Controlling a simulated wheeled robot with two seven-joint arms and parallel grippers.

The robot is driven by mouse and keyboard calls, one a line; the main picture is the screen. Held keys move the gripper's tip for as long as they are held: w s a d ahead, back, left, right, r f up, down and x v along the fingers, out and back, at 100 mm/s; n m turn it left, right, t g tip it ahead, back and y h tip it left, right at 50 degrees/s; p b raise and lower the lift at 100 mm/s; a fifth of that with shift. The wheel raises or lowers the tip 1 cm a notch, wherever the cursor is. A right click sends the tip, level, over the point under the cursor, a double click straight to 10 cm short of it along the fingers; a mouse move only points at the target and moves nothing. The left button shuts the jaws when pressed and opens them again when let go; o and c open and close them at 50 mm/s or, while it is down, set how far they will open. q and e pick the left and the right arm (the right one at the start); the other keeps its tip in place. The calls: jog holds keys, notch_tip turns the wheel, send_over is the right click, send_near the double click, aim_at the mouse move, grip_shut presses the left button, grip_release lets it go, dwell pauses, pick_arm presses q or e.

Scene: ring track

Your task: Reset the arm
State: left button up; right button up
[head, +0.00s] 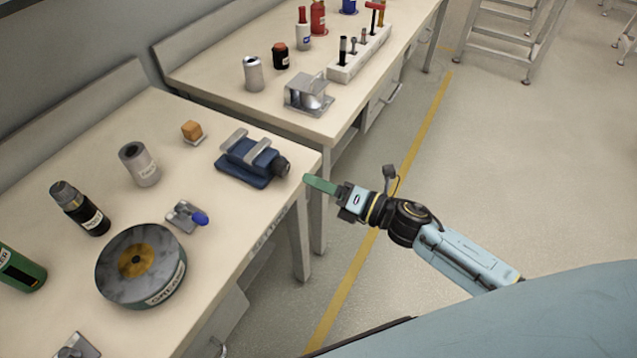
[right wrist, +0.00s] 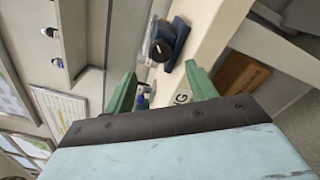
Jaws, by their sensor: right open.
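My right arm reaches in from the lower right in the head view. Its gripper (head: 322,185) has green fingers and hangs over the floor gap just right of the near bench's edge, close to the blue vise (head: 248,160). In the right wrist view the two green fingers of my right gripper (right wrist: 160,90) stand wide apart with nothing between them; the blue vise (right wrist: 172,42) shows beyond them. My left gripper is in neither view.
A second bench (head: 215,75) holds a white tool rack (head: 350,68). Open floor (head: 520,170) lies right.

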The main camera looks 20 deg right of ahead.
dwell(0.3)
jog(key=s+d+f+m+g+h, duration=0.1)
jog(key=s+d+f+m+h, duration=0.25)
jog(key=f+m, duration=0.4)
jog(key=s+d+f+m+g+h, duration=0.1)
jog(key=s+d+f+m+h, duration=0.25)
jog(key=f, duration=0.65)
jog(key=s+d+f+m+g+h, duration=0.1)
jog(key=s+d+f+m+h, duration=0.2)
jog(key=f+m, duration=0.45)
jog(key=s+d+f+m+g, duration=0.1)
jog(key=s+f+m+g, duration=0.2)
jog(key=s+f, duration=0.3)
jog(key=s+d+f+m+g+h, duration=0.1)
jog(key=s+f+m+g, duration=0.2)
jog(key=s, duration=1.2)
jog(key=s+d+f+m+g+h, duration=0.1)
jog(key=s+f+m+g, duration=0.2)
jog(key=s+f, duration=0.6)
jog(key=shift+s+m+g, duration=0.3)
jog(key=shift+s+m, duration=0.35)
jog(key=shift+m, duration=0.5)
